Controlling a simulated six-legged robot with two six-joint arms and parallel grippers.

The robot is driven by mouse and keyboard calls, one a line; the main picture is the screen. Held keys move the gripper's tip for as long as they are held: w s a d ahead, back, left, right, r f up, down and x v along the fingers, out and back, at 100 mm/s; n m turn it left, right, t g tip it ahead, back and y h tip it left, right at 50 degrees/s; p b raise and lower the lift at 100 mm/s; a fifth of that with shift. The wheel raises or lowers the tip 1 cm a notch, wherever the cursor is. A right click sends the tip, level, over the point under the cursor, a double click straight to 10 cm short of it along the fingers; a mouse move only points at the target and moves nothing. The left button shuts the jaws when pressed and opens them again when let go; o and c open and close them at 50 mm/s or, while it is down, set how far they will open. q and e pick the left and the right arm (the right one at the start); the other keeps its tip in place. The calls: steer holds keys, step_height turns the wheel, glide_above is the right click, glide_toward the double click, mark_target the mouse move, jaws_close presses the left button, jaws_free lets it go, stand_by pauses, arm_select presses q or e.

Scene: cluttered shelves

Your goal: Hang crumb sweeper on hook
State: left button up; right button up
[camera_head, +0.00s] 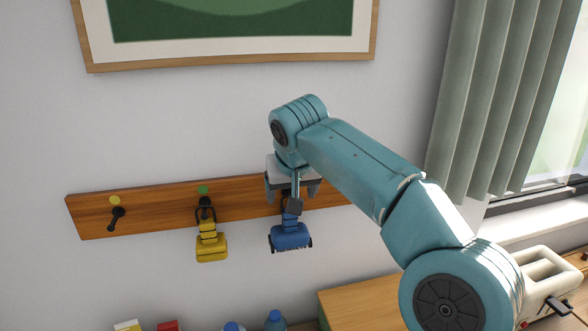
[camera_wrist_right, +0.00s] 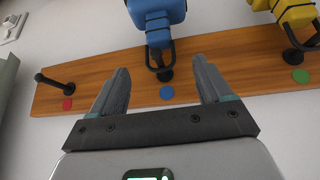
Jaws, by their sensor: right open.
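A blue crumb sweeper (camera_head: 290,237) hangs by its dark loop from a black hook on the wooden rack (camera_head: 150,208). A yellow crumb sweeper (camera_head: 211,246) hangs from the hook to its left, under a green dot. My right gripper (camera_head: 293,190) is open in front of the rack, just above the blue sweeper. The right wrist view is inverted; there the open fingers of the right gripper (camera_wrist_right: 163,82) lie either side of the blue sweeper's (camera_wrist_right: 157,15) hook, with nothing visibly clamped. My left gripper is out of view.
The leftmost hook (camera_head: 117,213), under a yellow dot, is empty. The red-dot hook (camera_wrist_right: 55,82) is also empty; my arm hides it in the head view. Bottles (camera_head: 275,320) stand below, and a toaster (camera_head: 548,275) is at right.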

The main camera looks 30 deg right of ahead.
steer(key=p+v, duration=0.1)
steer(key=v, duration=1)
steer(key=shift+s+r, duration=0.2)
steer(key=shift+r, duration=0.1)
